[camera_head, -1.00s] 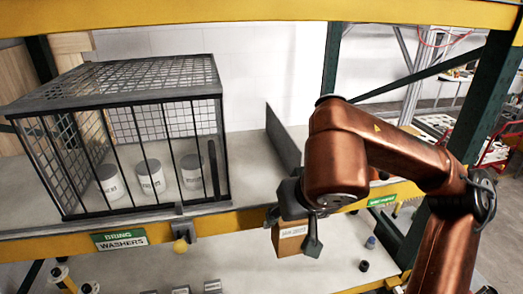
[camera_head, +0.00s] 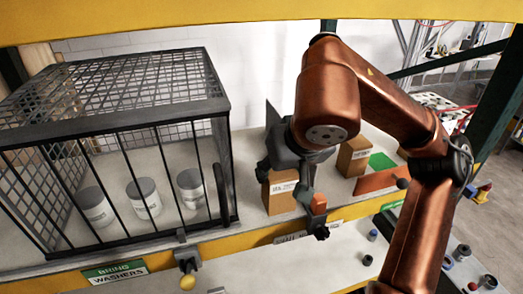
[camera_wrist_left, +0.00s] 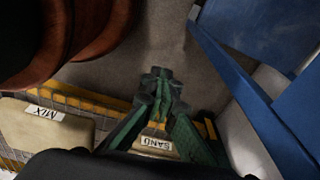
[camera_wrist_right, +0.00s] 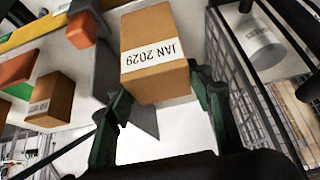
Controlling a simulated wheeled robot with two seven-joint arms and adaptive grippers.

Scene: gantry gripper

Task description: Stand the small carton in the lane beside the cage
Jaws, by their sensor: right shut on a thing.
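The small carton (camera_head: 282,193) is brown with a white label, which reads JAN 2029 in the right wrist view (camera_wrist_right: 158,52). My right gripper (camera_head: 291,198) is shut on it, one finger on each side. The carton looks upright over the shelf, right of the cage (camera_head: 232,150); I cannot tell whether its base touches the shelf. The cage is black mesh and bars, with three white grey-lidded tubs inside. The lane floor beside it is partly hidden by my gripper. My left gripper (camera_wrist_left: 160,88) shows only in its wrist view, fingertips together and empty.
A grey divider plate (camera_head: 272,115) stands behind the carton. Another carton (camera_head: 353,155), a green patch (camera_head: 382,161) and an orange-red piece (camera_head: 380,179) are to the right. An orange block (camera_head: 318,201) is near my right finger.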

